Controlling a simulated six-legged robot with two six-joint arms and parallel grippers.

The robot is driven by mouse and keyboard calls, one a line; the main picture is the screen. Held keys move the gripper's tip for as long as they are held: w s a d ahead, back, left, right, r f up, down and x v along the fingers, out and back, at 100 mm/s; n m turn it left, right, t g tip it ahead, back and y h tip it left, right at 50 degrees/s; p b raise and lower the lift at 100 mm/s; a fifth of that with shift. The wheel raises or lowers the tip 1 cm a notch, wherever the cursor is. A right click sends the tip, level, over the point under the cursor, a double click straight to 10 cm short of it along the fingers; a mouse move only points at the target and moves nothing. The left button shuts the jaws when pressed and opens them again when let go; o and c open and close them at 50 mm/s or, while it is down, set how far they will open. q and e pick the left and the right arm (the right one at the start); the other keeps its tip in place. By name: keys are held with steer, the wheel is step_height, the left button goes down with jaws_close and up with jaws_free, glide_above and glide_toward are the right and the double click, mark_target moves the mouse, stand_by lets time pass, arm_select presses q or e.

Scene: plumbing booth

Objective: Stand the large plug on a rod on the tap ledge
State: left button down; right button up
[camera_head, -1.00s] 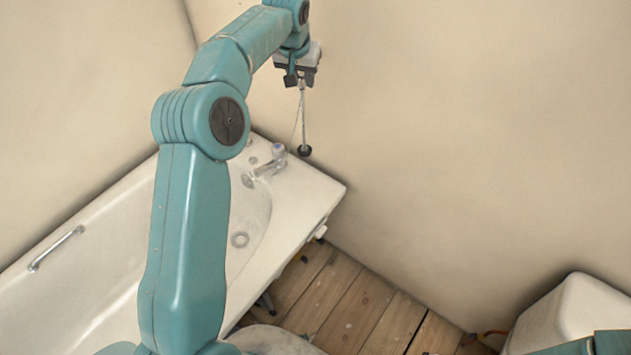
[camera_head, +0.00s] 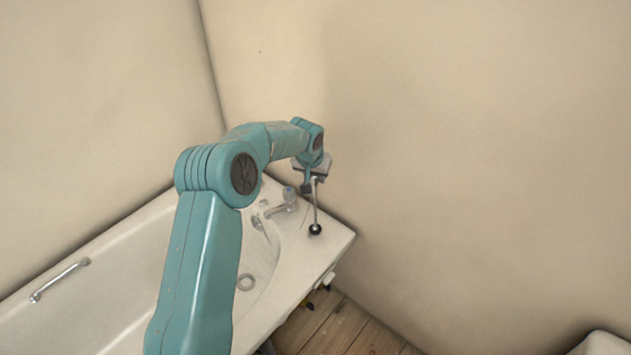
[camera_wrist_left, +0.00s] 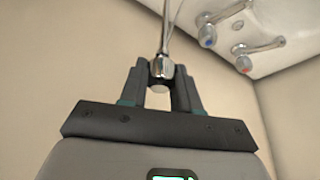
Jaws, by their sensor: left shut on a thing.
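The large plug (camera_head: 315,229) is a dark round stopper at the lower end of a thin metal rod (camera_head: 315,203). My left gripper (camera_head: 313,181) is shut on the rod's top end, and the rod hangs nearly upright below it. In the left wrist view the gripper (camera_wrist_left: 160,78) grips a chrome knob (camera_wrist_left: 160,69) between its fingers. The tap ledge (camera_head: 325,247) is the white end of the bath. The plug shows over this ledge, right of the taps (camera_head: 285,203); I cannot tell if it touches. My right gripper is not in view.
In the left wrist view, taps with a blue (camera_wrist_left: 207,40) and a red (camera_wrist_left: 243,64) mark stand at upper right. The bath basin (camera_head: 100,305) has a grab rail (camera_head: 60,279). Walls close in behind the ledge. Wooden floor (camera_head: 345,330) lies beyond the bath's right edge.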

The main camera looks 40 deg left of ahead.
arm_select(q)
step_height(320, 180, down, 3)
steer(key=shift+w+r, duration=0.1)
steer(key=c, duration=0.8)
jaws_free()
steer(key=shift+f, duration=0.2)
steer(key=shift+r, duration=0.1)
